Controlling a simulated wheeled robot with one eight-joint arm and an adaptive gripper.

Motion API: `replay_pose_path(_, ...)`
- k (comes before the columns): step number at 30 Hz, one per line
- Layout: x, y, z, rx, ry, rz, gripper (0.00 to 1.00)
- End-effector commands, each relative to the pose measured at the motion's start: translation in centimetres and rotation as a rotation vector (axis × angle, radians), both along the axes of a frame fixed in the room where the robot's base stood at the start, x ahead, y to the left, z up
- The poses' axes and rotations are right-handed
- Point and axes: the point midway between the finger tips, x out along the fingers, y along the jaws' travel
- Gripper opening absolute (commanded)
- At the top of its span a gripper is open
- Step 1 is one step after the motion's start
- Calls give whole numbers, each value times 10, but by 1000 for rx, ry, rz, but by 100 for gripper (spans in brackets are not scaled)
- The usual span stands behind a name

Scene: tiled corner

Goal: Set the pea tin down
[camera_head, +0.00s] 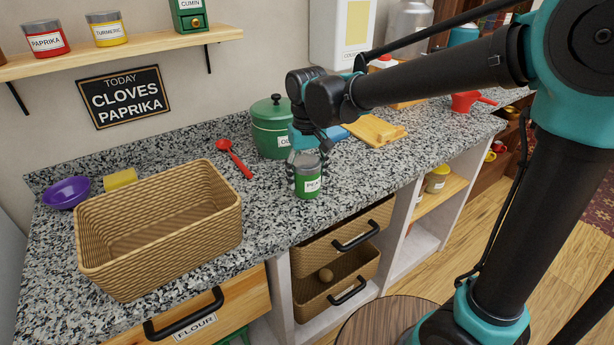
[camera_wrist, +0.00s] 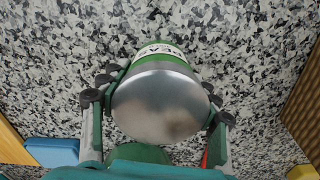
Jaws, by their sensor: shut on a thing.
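The pea tin (camera_head: 308,184) is a small green can with a white label and a silver lid. It is upright at the granite counter (camera_head: 262,200), near the front edge. My gripper (camera_head: 307,165) is shut on it from above, with fingers on both sides. In the wrist view the tin's silver lid (camera_wrist: 160,105) fills the space between the fingers. The label and green side show beyond the lid. I cannot tell whether the tin's base touches the counter or hangs just above it.
A green canister (camera_head: 272,130) stands close behind the tin. A red spoon (camera_head: 234,158) lies to the left, by a big empty wicker basket (camera_head: 160,255). A wooden board (camera_head: 374,131) and blue item (camera_head: 337,133) lie behind right. Counter right of the tin is clear.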

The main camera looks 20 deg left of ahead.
Motion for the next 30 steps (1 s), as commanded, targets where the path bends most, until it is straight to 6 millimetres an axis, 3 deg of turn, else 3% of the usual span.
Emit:
replay_pose_path(9, 0, 0, -2, 0, 0, 0, 14)
replay_pose_path(10, 0, 0, -3, 0, 0, 0, 63)
replay_pose_path(15, 0, 0, -2, 0, 0, 0, 82)
replay_pose_path(25, 0, 0, -1, 0, 0, 0, 82)
replay_pose_path(30, 0, 0, 16, 0, 0, 0, 82)
